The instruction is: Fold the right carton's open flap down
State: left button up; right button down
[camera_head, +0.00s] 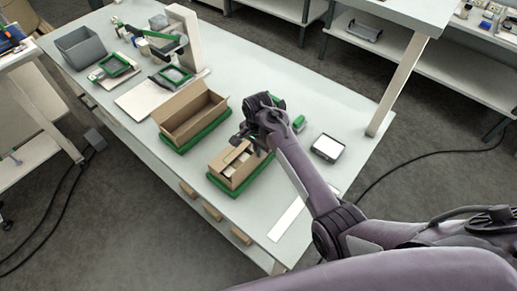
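The right carton (243,176) is a small brown box on a green tray (217,182) near the table's front edge. Its top is at least partly open and something pale shows inside. My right gripper (243,140) is just above the carton's far right side, with its arm coming in from the lower right. The gripper and wrist cover part of the carton's far edge, so I cannot tell which flap stands up or whether the fingers touch it. The finger gap is too small to make out. My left gripper is not in view.
A longer open carton (192,118) on a green tray stands to the left. A dark-framed white pad (327,147) and a white strip (287,219) lie to the right. A grey bin (80,47) and a beige post (185,35) stand farther back.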

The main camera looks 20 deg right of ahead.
jog(key=shift+w, duration=0.1)
jog(key=shift+w+a+f+g+h+b, duration=0.25)
jog(key=shift+g+h+b, duration=0.55)
jog(key=shift+b, duration=0.95)
jog(key=shift+w+a+g+h+b, duration=0.25)
jog(key=shift+w+g+h+b, duration=0.2)
jog(key=shift+g+b, duration=1.05)
jog(key=shift+w+a+f+g+h+b, duration=0.25)
jog(key=shift+g+h+b, duration=0.4)
jog(key=shift+b, duration=1.4)
jog(key=shift+r, duration=0.1)
jog(key=c, duration=1.6)
grip_release()
jog(key=shift+c, duration=0.2)
jog(key=shift+r, duration=0.1)
